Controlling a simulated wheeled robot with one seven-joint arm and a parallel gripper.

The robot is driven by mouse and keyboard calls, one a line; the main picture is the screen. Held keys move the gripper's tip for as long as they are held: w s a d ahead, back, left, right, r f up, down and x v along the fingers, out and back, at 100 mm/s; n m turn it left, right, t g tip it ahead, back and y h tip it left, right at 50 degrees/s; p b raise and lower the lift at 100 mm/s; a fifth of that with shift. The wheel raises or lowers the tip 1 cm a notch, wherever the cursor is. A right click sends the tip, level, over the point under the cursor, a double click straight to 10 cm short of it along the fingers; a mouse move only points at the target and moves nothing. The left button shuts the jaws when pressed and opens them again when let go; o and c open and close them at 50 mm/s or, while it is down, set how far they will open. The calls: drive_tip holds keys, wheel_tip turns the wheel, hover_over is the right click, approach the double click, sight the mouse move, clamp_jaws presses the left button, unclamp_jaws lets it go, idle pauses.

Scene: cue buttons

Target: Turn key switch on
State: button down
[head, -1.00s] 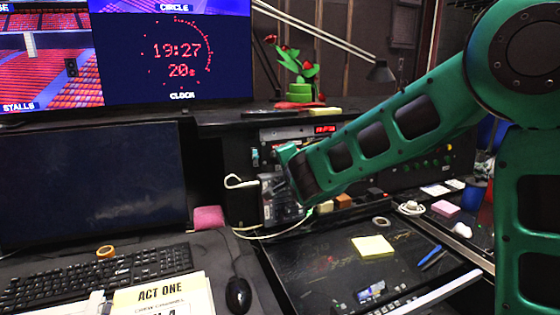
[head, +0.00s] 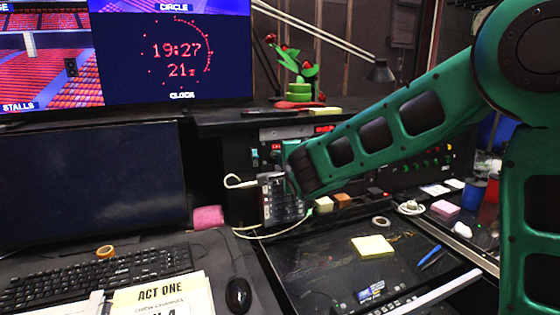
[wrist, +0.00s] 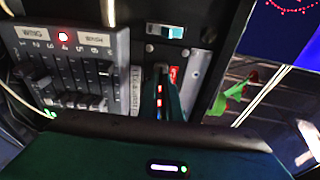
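The key switch is not clearly visible. In the wrist view, a narrow panel strip with a red label (wrist: 173,74) and a blue rocker switch (wrist: 165,32) lies in front of my gripper (wrist: 165,97). The dark green fingers cover the middle of this strip, below the rocker, and may hide the key switch. In the head view, my gripper (head: 288,168) is at the rack panel, left of my green forearm, which hides much of it. I cannot tell whether the fingers are open or shut, or touching anything.
A grey fader box (wrist: 72,68) with a lit red light is close beside the gripper; it also shows in the head view (head: 281,200). White cables (head: 240,183) loop nearby. A potted red-flowered plant (head: 300,80) and a lamp (head: 381,72) stand above.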

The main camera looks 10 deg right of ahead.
drive_tip(key=shift+d+f, duration=0.2)
drive_tip(key=shift+d, duration=0.15)
drive_tip(key=c, duration=2)
unclamp_jaws()
drive_tip(key=shift+a+r, duration=0.1)
drive_tip(key=shift+a, duration=0.05)
drive_tip(key=s, duration=0.3)
drive_tip(key=s+d+r, duration=0.1)
drive_tip(key=s, duration=0.6)
drive_tip(key=shift+s+d+r, duration=0.15)
drive_tip(key=shift+s+r, duration=0.05)
drive_tip(key=shift+r, duration=0.05)
